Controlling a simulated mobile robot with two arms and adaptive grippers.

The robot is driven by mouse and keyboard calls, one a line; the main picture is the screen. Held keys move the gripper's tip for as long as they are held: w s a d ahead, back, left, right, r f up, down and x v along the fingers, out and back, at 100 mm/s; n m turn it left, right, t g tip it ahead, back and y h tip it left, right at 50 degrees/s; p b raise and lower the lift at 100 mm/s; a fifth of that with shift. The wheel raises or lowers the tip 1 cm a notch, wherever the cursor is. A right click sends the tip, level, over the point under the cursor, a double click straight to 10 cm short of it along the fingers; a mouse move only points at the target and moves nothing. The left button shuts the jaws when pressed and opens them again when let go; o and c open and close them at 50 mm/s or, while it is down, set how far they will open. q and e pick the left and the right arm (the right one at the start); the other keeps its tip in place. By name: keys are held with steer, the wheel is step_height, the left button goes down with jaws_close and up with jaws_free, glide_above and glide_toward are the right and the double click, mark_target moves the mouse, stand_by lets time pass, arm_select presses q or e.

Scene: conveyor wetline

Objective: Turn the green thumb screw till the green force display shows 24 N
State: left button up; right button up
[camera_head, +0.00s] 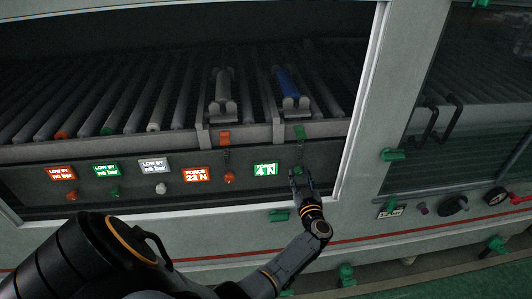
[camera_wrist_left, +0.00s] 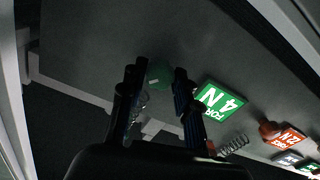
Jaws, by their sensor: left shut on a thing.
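The green force display (camera_head: 265,169) on the front panel reads 4 N; it also shows, tilted, in the left wrist view (camera_wrist_left: 219,100). The green thumb screw (camera_head: 298,170) is just right of it, mostly covered by my gripper in the head view. In the left wrist view the round green screw head (camera_wrist_left: 160,75) sits between the two dark fingertips. My left gripper (camera_head: 300,180) reaches up to the panel and is shut on the green thumb screw. My right gripper is not in view.
Further left are low-bar displays with knobs. The roller conveyor (camera_head: 100,100) lies above, and a white frame post (camera_head: 362,100) stands right of my gripper.

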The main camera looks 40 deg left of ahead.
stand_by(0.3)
arm_select(q)
steer(key=shift+m+p, duration=0.7)
steer(key=shift+p, duration=0.15)
steer(key=shift+m+p, duration=0.8)
steer(key=shift+m, duration=0.1)
steer(key=shift+m+p, duration=0.8)
steer(key=shift+m, duration=0.2)
steer(key=shift+m+p, duration=0.4)
steer(key=shift+m, duration=0.3)
